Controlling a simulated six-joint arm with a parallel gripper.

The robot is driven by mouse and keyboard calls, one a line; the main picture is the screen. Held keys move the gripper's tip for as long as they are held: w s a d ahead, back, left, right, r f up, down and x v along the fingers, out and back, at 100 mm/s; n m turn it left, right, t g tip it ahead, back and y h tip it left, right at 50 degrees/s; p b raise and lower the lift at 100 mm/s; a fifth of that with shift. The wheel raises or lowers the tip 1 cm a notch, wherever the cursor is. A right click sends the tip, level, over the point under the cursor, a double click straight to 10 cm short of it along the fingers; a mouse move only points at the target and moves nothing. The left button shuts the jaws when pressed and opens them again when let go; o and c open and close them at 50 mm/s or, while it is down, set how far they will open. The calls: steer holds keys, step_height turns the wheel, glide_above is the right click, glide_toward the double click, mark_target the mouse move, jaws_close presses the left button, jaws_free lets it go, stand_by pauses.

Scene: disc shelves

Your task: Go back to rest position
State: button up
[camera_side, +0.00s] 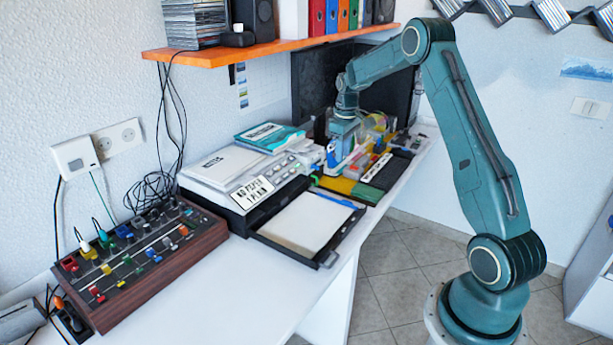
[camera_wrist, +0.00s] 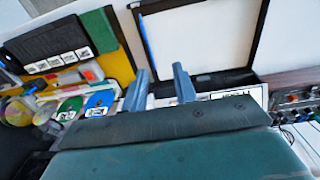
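My gripper (camera_wrist: 162,76) shows in the wrist view with two blue-grey fingers spread apart and nothing seen between them. In the side view my gripper (camera_side: 337,160) is low over the desk, just right of the printer (camera_side: 222,168) and near the colourful disc holders. Its fingertips are hard to make out there. Whether the gripper touches anything cannot be told.
An orange shelf (camera_side: 270,49) with binders hangs above the desk. A paper tray (camera_side: 305,223) extends from the printer's front. A mixer with a wooden case (camera_side: 130,265) stands at the left. A dark monitor (camera_side: 308,80) is behind the gripper. The front desk (camera_side: 262,290) is clear.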

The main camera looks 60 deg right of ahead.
steer(key=s+a+r+t, duration=0.1)
steer(key=s+a+r, duration=0.3)
steer(key=a+r, duration=0.5)
steer(key=s+a+r+t, duration=0.1)
steer(key=s+a+r, duration=0.4)
steer(key=a+r, duration=0.45)
steer(key=s+a+f+t, duration=0.2)
steer(key=s+a+t, duration=0.1)
steer(key=s+a, duration=1)
steer(key=s, duration=0.4)
steer(key=shift+s+a, duration=0.3)
steer(key=shift+a, duration=0.05)
